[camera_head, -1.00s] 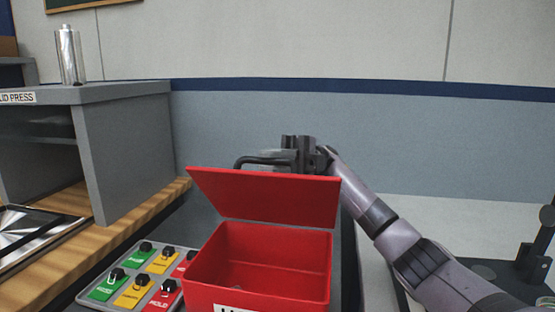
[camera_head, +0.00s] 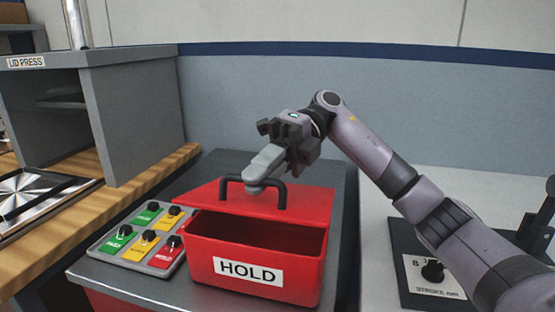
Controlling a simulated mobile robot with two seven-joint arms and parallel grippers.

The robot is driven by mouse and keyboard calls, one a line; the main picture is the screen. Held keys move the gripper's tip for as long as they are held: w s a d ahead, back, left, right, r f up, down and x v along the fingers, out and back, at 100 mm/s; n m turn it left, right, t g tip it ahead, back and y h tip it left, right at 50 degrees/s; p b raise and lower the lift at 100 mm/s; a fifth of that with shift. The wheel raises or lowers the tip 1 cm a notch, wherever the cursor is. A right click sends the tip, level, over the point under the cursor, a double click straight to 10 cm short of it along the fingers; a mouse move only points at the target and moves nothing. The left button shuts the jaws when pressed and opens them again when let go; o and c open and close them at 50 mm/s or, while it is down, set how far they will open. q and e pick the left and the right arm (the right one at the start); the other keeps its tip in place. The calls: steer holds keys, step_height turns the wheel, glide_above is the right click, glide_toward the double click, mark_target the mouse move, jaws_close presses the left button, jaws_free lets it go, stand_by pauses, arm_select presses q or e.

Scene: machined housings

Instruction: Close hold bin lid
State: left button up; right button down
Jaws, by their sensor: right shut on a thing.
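The red hold bin (camera_head: 205,258) stands on a grey bench top, with a white HOLD label on its front. Its red lid (camera_head: 312,200) is tilted partly down, its outer face showing. A dark gap remains between the lid's front edge and the bin's front wall. A black arched handle (camera_head: 282,195) stands on the lid. My right gripper (camera_head: 260,175) is above the lid and shut on the handle; its fingers hide part of the bar. My left gripper is not in view.
A panel of green, yellow and red knob plates (camera_head: 140,240) lies left of the bin. The grey lid press (camera_head: 140,105) stands at the back left. A dark plate with a knob (camera_head: 432,270) is at the right, below my right arm.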

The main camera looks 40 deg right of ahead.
mark_target(257, 204)
steer(key=shift+s+a+f+t+h, duration=0.15)
steer(key=shift+s+a+f+h, duration=0.1)
steer(key=shift+f+h, duration=0.25)
steer(key=shift+s+a+f+t+h, duration=0.1)
steer(key=shift+a+f+t+h, duration=0.15)
steer(key=shift+f, duration=0.35)
steer(key=shift+s+a+f+b, duration=0.15)
steer(key=shift+f+b, duration=0.15)
steer(key=shift+f, duration=0.15)
steer(key=shift+s+a+f+b, duration=0.1)
steer(key=shift+f+b, duration=0.15)
steer(key=shift+f, duration=0.2)
steer(key=c, duration=1.4)
jaws_free()
steer(key=shift+c, duration=0.2)
steer(key=shift+p+v, duration=0.35)
steer(key=shift+v, duration=3.25)
steer(key=shift+a, duration=0.1)
